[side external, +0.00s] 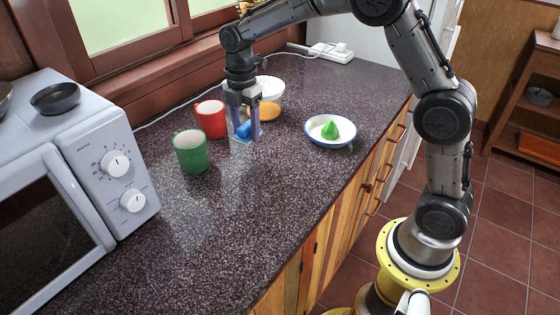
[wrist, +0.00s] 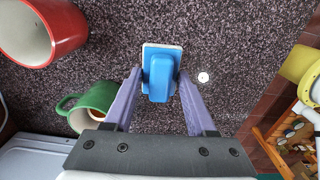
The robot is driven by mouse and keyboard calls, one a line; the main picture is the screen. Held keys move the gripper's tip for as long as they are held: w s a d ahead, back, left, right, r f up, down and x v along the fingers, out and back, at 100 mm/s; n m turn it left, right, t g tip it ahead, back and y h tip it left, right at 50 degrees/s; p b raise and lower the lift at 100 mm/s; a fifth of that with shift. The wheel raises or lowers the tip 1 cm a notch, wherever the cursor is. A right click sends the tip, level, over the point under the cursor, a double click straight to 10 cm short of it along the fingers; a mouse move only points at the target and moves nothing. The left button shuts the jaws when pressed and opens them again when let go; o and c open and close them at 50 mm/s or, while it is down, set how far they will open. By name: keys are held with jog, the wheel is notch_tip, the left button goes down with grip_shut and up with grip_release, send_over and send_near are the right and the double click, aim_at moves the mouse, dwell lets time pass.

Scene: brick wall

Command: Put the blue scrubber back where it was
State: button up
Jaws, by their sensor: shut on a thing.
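The blue scrubber (side external: 243,131) has a blue grip on a flat pad with a pale edge. It is between the fingers of my gripper (side external: 245,138) in the side view, near the mugs. In the wrist view the scrubber (wrist: 160,75) lies between the two fingertips of my gripper (wrist: 160,78), which are shut on its sides. I cannot tell whether its pad touches the counter. The fingers partly hide it in the side view.
A green mug (side external: 190,151) and a red mug (side external: 211,119) stand left of my gripper. A white container (side external: 269,87) and an orange item (side external: 268,112) are behind it. A blue-rimmed plate (side external: 316,138) holds a green thing. A microwave (side external: 85,150) stands left; the front counter is clear.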

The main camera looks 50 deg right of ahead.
jog(key=s+d+r, duration=0.1)
jog(key=s+r, duration=0.2)
jog(key=s, duration=1)
jog(key=s+r, duration=0.2)
jog(key=s, duration=1.2)
send_over(294, 177)
jog(key=shift+m, duration=0.3)
jog(key=f, duration=0.8)
jog(key=shift+s, duration=0.3)
jog(key=shift+w+f, duration=0.15)
jog(key=shift+f, duration=0.75)
jog(key=shift+w+f, duration=0.1)
jog(key=shift+f, duration=0.8)
jog(key=shift+f, duration=0.1)
jog(key=o, duration=1.2)
jog(key=shift+f, duration=0.1)
